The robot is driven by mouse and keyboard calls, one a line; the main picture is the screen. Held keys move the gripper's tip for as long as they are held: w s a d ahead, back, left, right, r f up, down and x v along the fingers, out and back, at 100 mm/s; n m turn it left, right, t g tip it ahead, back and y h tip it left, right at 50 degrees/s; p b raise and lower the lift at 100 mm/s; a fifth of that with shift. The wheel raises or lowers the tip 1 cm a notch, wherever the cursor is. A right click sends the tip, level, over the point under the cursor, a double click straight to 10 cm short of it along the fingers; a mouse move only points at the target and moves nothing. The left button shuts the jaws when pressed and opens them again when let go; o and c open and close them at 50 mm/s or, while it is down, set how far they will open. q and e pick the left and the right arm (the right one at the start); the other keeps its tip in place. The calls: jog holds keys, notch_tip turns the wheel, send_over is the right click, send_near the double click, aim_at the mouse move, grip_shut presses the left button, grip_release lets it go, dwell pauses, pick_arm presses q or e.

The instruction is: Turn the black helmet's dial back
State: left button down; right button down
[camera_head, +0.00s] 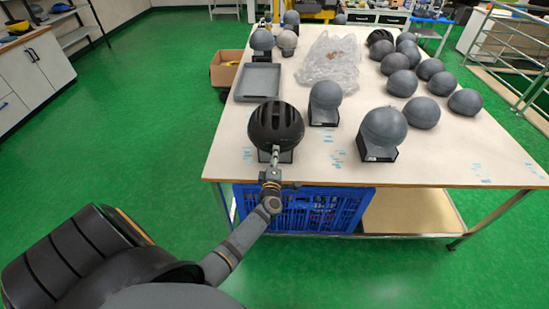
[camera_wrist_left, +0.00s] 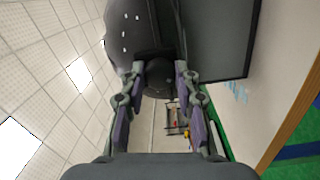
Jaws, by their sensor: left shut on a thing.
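The black helmet (camera_head: 275,124) sits on a headform with a dark stand (camera_head: 284,157) near the table's front left edge. My left arm reaches up to it from below, and my left gripper (camera_head: 274,154) is at the helmet's near side. In the left wrist view, its two fingers (camera_wrist_left: 159,76) are closed on the sides of a round dark dial (camera_wrist_left: 158,88). The picture there is turned sideways, with the table on the right. The dial's markings do not show. My right gripper is not in view.
The table (camera_head: 450,176) holds two grey headforms on stands (camera_head: 325,103), (camera_head: 383,134) to the right, a grey tray (camera_head: 258,82) behind, crumpled clear plastic (camera_head: 329,59) and several grey domes at the back right. A blue crate (camera_head: 310,210) is below the table.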

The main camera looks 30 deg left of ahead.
pick_arm(q)
jog(key=shift+n+b, duration=0.5)
jog(key=shift+n, duration=1.1)
jog(key=c, duration=1)
grip_release()
jog(key=v, duration=1.2)
jog(key=shift+f, duration=0.1)
